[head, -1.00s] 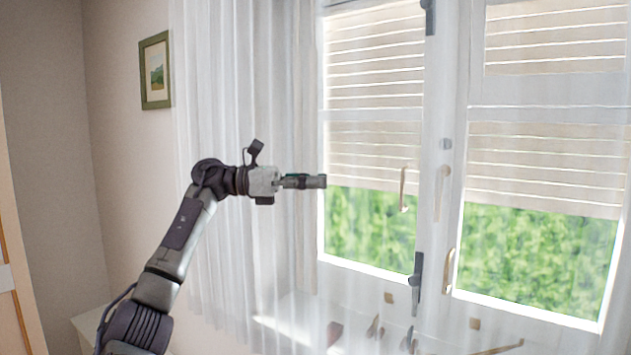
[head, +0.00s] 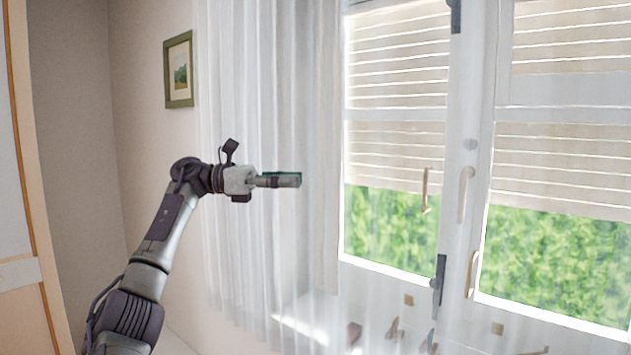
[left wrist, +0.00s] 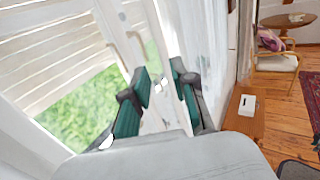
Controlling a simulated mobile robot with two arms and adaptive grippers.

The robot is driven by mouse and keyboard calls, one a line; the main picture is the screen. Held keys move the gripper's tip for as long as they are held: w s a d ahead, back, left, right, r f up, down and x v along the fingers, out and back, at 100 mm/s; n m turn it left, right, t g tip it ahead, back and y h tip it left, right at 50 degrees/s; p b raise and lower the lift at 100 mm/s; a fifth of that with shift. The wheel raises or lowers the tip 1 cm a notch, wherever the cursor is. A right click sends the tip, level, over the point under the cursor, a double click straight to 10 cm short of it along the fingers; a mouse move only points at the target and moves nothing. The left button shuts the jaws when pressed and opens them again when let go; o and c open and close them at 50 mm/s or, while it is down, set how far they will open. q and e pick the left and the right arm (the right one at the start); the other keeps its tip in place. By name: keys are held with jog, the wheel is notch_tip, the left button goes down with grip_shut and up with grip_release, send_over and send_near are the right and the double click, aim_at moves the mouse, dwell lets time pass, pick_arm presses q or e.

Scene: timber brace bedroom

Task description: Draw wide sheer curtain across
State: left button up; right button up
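The white sheer curtain (head: 235,270) hangs in dense vertical folds left of the window in the head view. Thin, see-through cloth also seems to lie over part of the window; its right edge is hard to make out. My left gripper (head: 292,180) is in front of the folds, pointing right, seen side-on. In the left wrist view, its green-padded fingers (left wrist: 159,72) are apart, with the pale window frame behind the gap. White cloth (left wrist: 205,50) shows just beyond the right finger. I see no cloth clearly pinched between the fingers. My right gripper is out of view.
The window (head: 395,220) has slatted blinds, several handles and greenery outside. A framed picture (head: 178,70) hangs on the left wall. A wooden-edged panel (head: 22,270) stands at far left. A wooden cabinet (left wrist: 245,118), chair (left wrist: 277,65) and round table (left wrist: 288,22) are in the left wrist view.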

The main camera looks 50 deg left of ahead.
pick_arm(q)
jog(key=shift+v, duration=1.5)
